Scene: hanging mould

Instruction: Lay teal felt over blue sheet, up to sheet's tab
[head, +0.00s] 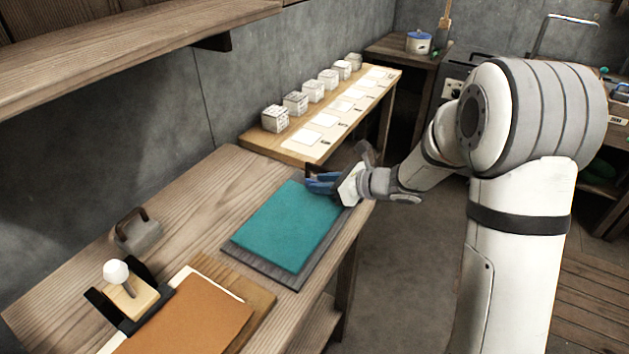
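The teal felt (290,226) lies flat on a dark grey slab (262,265) on the wooden bench, with the slab showing along its near and right edges. My gripper (320,183) is at the felt's far right corner, low over or touching it. Blue shows at the gripper's fingers; I cannot tell whether this is part of the fingers or of the blue sheet. No other part of the blue sheet or its tab can be made out. The fingertips are too small and overlapped to show whether they are open or hold the felt.
A grey handled weight (138,232) and a white-knobbed tool (117,273) stand on the bench (190,225) at left. A brown sheet (190,318) lies on boards in front. White blocks (275,118) line a shelf behind. Bench wood between weight and felt is clear.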

